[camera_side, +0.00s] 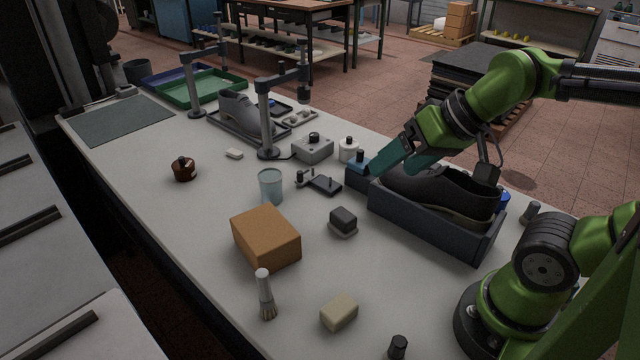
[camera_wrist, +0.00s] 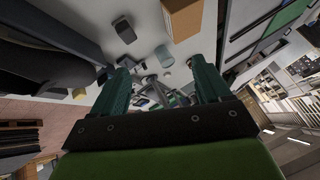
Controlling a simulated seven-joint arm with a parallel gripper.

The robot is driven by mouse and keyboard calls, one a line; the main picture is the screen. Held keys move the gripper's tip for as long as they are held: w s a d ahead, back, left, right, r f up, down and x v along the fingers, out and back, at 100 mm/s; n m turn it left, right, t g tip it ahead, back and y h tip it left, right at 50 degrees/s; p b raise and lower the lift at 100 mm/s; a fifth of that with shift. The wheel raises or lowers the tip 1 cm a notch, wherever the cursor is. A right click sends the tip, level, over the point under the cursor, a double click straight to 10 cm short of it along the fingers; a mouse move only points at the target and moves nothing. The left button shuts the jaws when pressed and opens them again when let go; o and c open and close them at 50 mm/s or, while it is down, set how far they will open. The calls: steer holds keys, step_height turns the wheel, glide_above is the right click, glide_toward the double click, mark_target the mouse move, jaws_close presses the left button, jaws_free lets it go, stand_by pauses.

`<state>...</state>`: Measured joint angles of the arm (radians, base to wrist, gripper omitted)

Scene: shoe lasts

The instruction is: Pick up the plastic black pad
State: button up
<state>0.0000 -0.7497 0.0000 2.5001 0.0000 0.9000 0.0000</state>
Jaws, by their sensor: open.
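A flat black pad (camera_side: 325,186) lies on the white table near the middle in the side view, beside small grey metal parts. A thicker dark block (camera_side: 343,218) on a pale base sits nearer the camera, and it also shows in the wrist view (camera_wrist: 124,30). I cannot tell for certain which is the plastic black pad. My gripper (camera_side: 395,168) has teal fingers that are open, above the table at the left end of the shoe box, right of the flat pad. In the wrist view the open fingers (camera_wrist: 160,70) show small dark items between them, hard to make out.
A dark box (camera_side: 432,222) holding a black shoe (camera_side: 440,192) stands close to my gripper. A cardboard box (camera_side: 265,238), a clear cup (camera_side: 270,187), a grey button box (camera_side: 313,149) and a white bottle (camera_side: 348,150) stand around. Free table lies at front left.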

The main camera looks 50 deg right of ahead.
steer(key=n+g+h, duration=0.2)
steer(key=g, duration=0.5)
glide_above(343, 214)
steer(key=f, duration=1.7)
steer(key=shift+w+a+f, duration=0.1)
steer(key=shift+w+a, duration=0.05)
steer(key=shift+a, duration=0.2)
steer(key=shift+s+d+f, duration=0.1)
steer(key=shift+d+f, duration=0.1)
steer(key=shift+f, duration=1.4)
steer(key=shift+s+d+f, duration=0.1)
steer(key=shift+d+f, duration=0.05)
steer(key=shift+f, duration=1.4)
steer(key=c, duration=1.2)
